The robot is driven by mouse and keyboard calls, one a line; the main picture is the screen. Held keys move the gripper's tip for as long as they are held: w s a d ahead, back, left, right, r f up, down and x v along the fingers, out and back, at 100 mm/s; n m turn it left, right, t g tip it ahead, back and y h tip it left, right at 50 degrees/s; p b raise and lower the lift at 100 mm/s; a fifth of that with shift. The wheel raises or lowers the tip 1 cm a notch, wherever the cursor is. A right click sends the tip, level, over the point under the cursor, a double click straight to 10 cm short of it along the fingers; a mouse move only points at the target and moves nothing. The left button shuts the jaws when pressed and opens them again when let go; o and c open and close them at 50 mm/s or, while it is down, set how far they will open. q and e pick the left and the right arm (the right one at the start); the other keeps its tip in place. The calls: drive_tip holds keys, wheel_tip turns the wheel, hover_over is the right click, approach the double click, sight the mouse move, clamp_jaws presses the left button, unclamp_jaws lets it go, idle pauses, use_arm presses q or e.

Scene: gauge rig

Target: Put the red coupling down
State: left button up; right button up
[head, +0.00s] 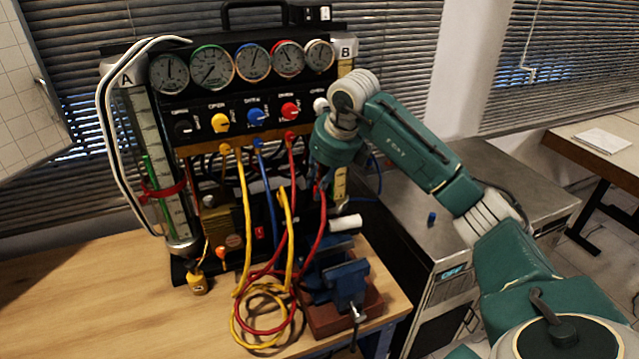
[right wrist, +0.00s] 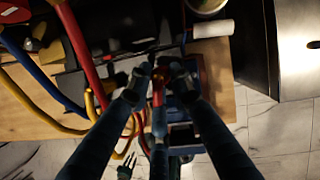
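My right gripper (head: 322,190) points down at the right side of the gauge rig, above the blue vise (head: 346,282). In the right wrist view its dark fingers (right wrist: 158,78) close around a small red piece, the red coupling (right wrist: 158,88). The red hose (head: 318,240) rises from the coils on the bench to this gripper. The coupling is mostly hidden by the fingers in the head view, and its lower end is dark in the wrist view. My left gripper is not in the head view.
Yellow hose loops (head: 240,325) lie with the red hose on the wooden bench (head: 90,290). The gauge panel (head: 245,65) stands behind. A white cylinder (head: 345,222) sits near the vise. A grey cabinet (head: 400,225) with a small blue piece (head: 432,218) stands right. The bench's left side is clear.

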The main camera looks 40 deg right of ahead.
drive_tip(key=o, duration=0.4)
drive_tip(key=shift+r, duration=0.1)
drive_tip(key=b+v, duration=0.1)
drive_tip(key=v, duration=1.1)
